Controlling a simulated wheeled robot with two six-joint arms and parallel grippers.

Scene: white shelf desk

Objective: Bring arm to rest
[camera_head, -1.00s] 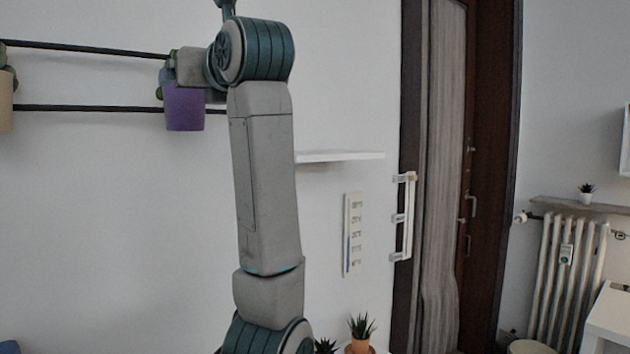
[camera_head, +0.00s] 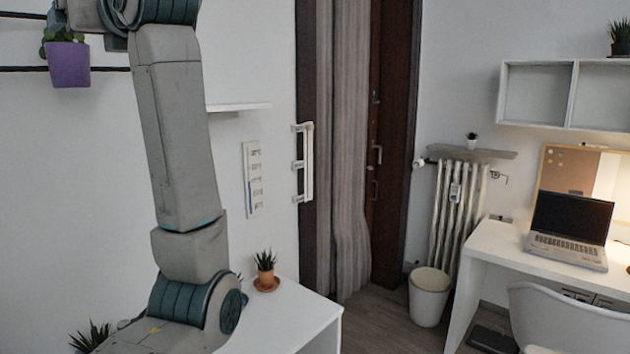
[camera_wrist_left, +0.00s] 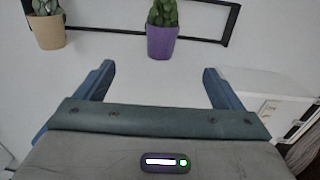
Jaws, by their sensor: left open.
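My left arm stands raised at the left of the head view, its links nearly upright and its upper end cut off by the top edge. Its gripper is outside the head view. In the left wrist view my left gripper (camera_wrist_left: 158,85) shows with its two blue fingers wide apart and nothing between them. Beyond the fingers is the white wall with a purple pot (camera_wrist_left: 162,42) holding a green plant and a beige pot (camera_wrist_left: 48,31). My right gripper is in neither view.
The purple pot (camera_head: 68,64) hangs from black rails near my arm's upper end. A white cabinet (camera_head: 285,318) with a small potted plant (camera_head: 265,271) stands beside the arm. A wall shelf (camera_head: 238,107), curtain (camera_head: 343,150), radiator (camera_head: 458,215), bin (camera_head: 429,296) and desk with laptop (camera_head: 570,229) lie to the right.

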